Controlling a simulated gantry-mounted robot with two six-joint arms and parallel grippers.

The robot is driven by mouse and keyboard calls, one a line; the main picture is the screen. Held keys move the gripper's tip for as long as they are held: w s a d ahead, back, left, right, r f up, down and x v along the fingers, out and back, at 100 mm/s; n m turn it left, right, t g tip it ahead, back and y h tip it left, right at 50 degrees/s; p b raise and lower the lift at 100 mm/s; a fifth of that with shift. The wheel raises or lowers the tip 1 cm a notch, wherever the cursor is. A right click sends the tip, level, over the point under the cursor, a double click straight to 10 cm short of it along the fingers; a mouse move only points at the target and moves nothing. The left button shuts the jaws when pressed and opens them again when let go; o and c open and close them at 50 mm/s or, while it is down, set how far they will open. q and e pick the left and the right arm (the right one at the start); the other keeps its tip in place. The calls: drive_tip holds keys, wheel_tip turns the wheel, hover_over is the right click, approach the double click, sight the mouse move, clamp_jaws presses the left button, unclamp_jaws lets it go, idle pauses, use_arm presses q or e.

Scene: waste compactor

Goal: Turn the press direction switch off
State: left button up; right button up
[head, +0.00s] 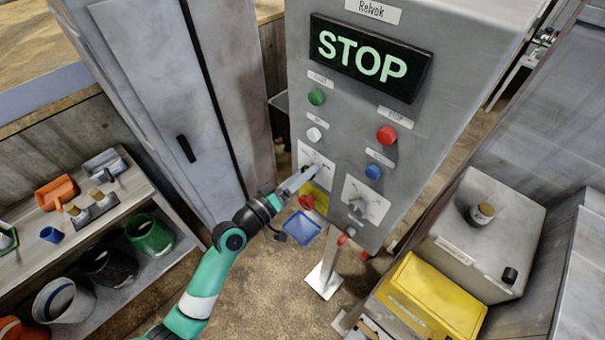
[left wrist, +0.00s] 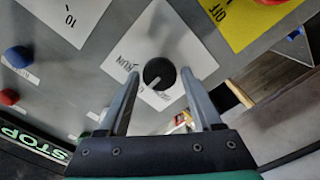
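The black round switch knob (left wrist: 158,73) sits on a white plate marked RUN (left wrist: 125,66) in the left wrist view. In the head view this plate (head: 318,160) is on the left of the grey control panel, partly hidden by my gripper. My left gripper (head: 308,173) is at the plate. In the left wrist view its two fingers (left wrist: 160,75) stand apart, one on each side of the knob, with gaps visible. I cannot tell whether the tips reach past the knob's face. My right gripper is not in view.
A red knob on a yellow OFF plate (head: 321,210) is just below. A dial plate (head: 376,202) is to the right. Green (head: 316,97), white (head: 314,134), red (head: 387,135) and blue (head: 374,172) buttons are above. The lit STOP sign (head: 365,57) tops the panel.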

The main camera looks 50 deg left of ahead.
use_arm(q)
drive_tip(key=shift+o, duration=0.7)
drive_tip(key=s+b, duration=0.2)
drive_tip(key=s, duration=0.9)
drive_tip(key=shift+s+d, duration=0.3)
